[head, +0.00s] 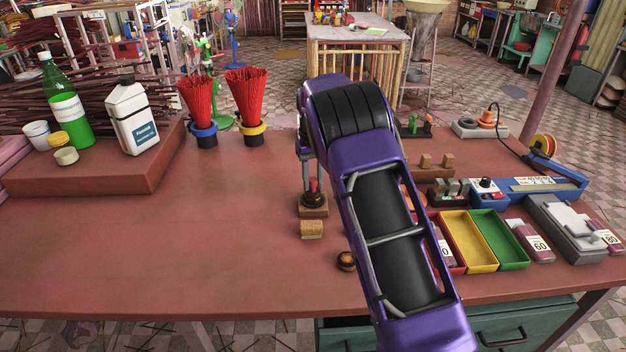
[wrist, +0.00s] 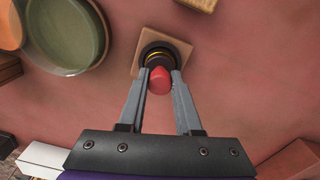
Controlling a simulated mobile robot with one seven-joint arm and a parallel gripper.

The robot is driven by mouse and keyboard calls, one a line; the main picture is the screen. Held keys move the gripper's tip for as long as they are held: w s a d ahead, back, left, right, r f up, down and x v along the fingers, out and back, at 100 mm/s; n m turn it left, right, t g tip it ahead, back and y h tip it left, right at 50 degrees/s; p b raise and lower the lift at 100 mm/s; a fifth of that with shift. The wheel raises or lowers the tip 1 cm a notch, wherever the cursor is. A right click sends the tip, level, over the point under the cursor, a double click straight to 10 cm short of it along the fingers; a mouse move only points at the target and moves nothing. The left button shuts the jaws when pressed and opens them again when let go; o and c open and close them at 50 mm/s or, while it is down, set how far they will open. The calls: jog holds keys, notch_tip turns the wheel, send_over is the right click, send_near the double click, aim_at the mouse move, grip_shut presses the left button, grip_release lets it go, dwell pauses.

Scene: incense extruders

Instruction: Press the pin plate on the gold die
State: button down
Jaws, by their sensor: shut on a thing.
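My gripper (head: 312,184) points down at the table, and its fingers are closed around a red knob (head: 314,187). In the wrist view my gripper (wrist: 160,80) has the red knob (wrist: 160,80) between its fingertips. Directly below the knob is a round black piece (wrist: 157,55) with a gold ring, on a square wooden base (wrist: 178,44). The wooden base also shows in the head view (head: 313,211). The knob appears to belong to the pin plate, and the gold-ringed piece to the gold die. The plate's underside is hidden, so I cannot tell whether it touches the die.
A cork-coloured block (head: 311,230) and a dark round knob (head: 346,261) stand in front of the base. A green-filled dish (wrist: 65,35) lies to the left in the wrist view. Yellow (head: 467,240) and green (head: 497,238) trays are at right.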

aim_at(313, 180)
jog(key=shift+f, duration=0.4)
dwell(0.6)
jog(key=shift+r+p, duration=0.8)
jog(key=shift+r, duration=2.75)
